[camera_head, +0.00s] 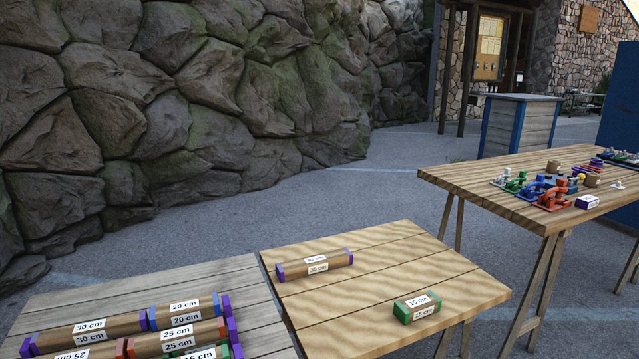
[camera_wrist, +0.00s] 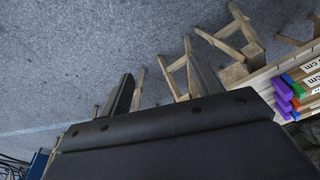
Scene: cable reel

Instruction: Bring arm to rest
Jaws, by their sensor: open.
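My gripper (camera_wrist: 157,92) shows in the wrist view, with its two dark fingers spread apart and nothing between them. Behind it are grey paving and wooden trestle legs. It is clear of the tables, whose edge lies to its right in that view. My arm and gripper do not show in the head view.
A wooden table (camera_head: 392,262) holds a 30 cm piece (camera_head: 315,264) and a 15 cm piece (camera_head: 417,307). Several labelled pieces (camera_head: 180,332) lie on the table at the lower left. A further table (camera_head: 475,180) at right holds coloured clamps (camera_head: 553,197). A rock wall (camera_head: 180,100) stands behind; paving between is clear.

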